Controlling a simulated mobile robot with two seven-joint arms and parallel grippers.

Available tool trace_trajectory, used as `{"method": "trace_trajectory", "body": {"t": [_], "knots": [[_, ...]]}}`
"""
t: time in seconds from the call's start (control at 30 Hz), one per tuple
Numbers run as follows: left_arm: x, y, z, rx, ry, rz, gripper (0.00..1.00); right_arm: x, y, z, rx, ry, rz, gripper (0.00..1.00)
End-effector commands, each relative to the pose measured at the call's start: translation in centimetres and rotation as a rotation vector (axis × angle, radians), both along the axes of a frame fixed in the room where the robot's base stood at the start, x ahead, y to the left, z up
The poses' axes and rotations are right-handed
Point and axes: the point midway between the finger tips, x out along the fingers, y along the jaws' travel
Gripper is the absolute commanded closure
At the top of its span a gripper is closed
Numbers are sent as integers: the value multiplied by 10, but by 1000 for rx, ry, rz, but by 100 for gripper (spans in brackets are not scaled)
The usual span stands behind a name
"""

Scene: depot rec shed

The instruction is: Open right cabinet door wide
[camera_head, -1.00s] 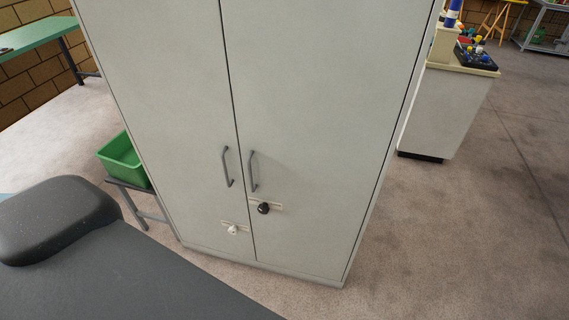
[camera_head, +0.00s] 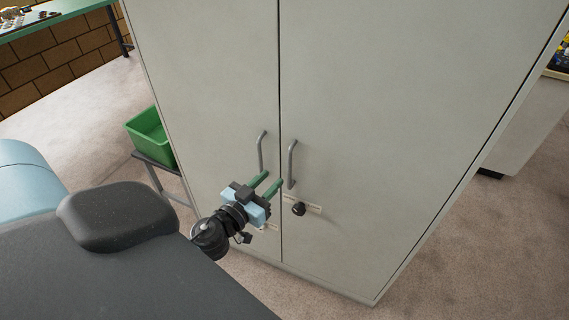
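The grey cabinet's right door (camera_head: 390,110) is shut, flush with the left door (camera_head: 210,90). The right door has a curved grey handle (camera_head: 291,165) near the middle seam, with a black knob (camera_head: 298,209) on a pale label strip below it. The left door's handle (camera_head: 262,150) is just left of the seam. My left gripper (camera_head: 269,180), with green fingers, is open in front of the lower ends of the handles. Its fingers are apart with nothing seen between them. It partly hides the left door's lower fitting. My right gripper is not in view.
A green bin (camera_head: 150,137) sits on a small dark stand left of the cabinet. A green-topped table (camera_head: 60,10) is at the upper left. A pale counter (camera_head: 528,125) stands to the right. Floor is clear at the lower right.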

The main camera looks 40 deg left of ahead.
Motion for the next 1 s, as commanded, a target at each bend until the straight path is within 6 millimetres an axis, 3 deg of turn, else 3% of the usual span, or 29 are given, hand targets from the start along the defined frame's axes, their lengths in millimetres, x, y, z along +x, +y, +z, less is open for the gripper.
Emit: {"method": "trace_trajectory", "body": {"t": [0.27, 0.7, 1.0], "knots": [[6, 1, 3, -1, -7, -1, 68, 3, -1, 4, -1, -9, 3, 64], [61, 3, 4, -2, -7, -1, 68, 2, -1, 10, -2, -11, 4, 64], [79, 3, 2, -2, -4, -1, 68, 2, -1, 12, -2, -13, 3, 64]]}}
